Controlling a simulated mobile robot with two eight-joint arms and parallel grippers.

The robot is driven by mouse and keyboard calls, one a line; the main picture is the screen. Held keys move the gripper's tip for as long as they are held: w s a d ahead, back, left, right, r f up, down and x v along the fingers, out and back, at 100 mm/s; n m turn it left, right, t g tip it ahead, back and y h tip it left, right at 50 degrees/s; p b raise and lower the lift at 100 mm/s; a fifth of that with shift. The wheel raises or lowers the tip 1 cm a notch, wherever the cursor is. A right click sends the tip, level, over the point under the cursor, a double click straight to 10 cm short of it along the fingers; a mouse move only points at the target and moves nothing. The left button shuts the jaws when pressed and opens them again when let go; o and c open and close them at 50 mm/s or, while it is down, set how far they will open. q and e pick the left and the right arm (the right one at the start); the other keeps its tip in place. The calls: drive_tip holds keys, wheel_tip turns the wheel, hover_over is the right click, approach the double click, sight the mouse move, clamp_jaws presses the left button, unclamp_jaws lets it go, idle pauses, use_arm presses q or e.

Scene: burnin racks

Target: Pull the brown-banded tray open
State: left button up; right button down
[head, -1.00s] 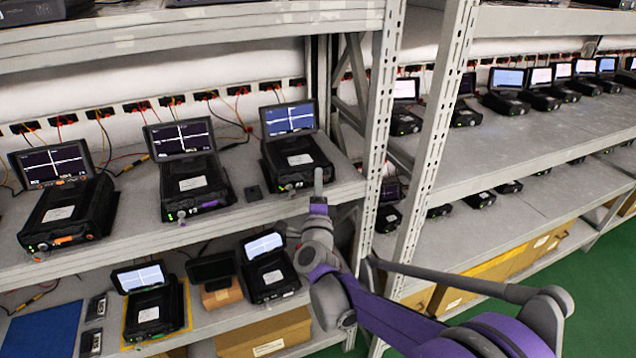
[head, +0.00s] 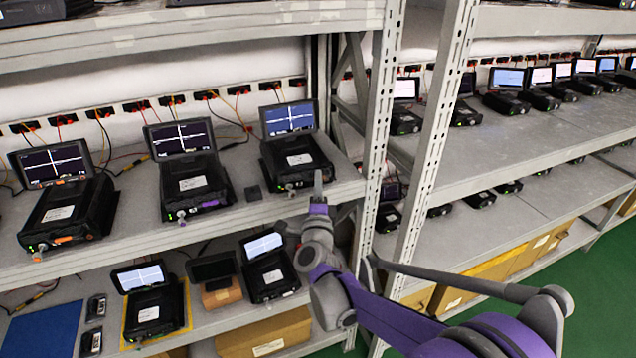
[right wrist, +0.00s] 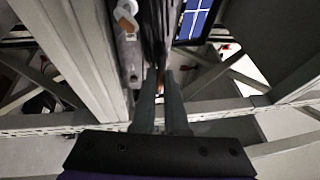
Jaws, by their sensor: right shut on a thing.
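A black tester unit (head: 298,165) with a lit blue screen sits at the right end of the middle shelf in the head view. It is the unit closest to my right gripper (head: 318,184). In the right wrist view, my right gripper (right wrist: 161,78) has its two fingers close together on a narrow brownish part at the dark unit's front, which I take as the brown-banded tray (right wrist: 153,78). The fingers hide most of that part. How far the tray stands out cannot be told. My left gripper is not in view.
A unit with a purple band (head: 193,188) and one with an orange band (head: 66,212) stand to the left on the same shelf. A grey rack post (head: 378,140) rises just right of my gripper. More units stand on the lower shelf.

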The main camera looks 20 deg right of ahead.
idle(0.6)
drive_tip(key=s, duration=1.4)
drive_tip(key=shift+a, duration=0.15)
drive_tip(key=c, duration=0.9)
unclamp_jaws()
drive_tip(key=shift+c, duration=0.2)
drive_tip(key=v, duration=1)
drive_tip(key=shift+s+b, duration=0.3)
drive_tip(key=shift+s, duration=0.05)
drive_tip(key=shift+a+f, duration=0.1)
drive_tip(key=shift+a, duration=0.05)
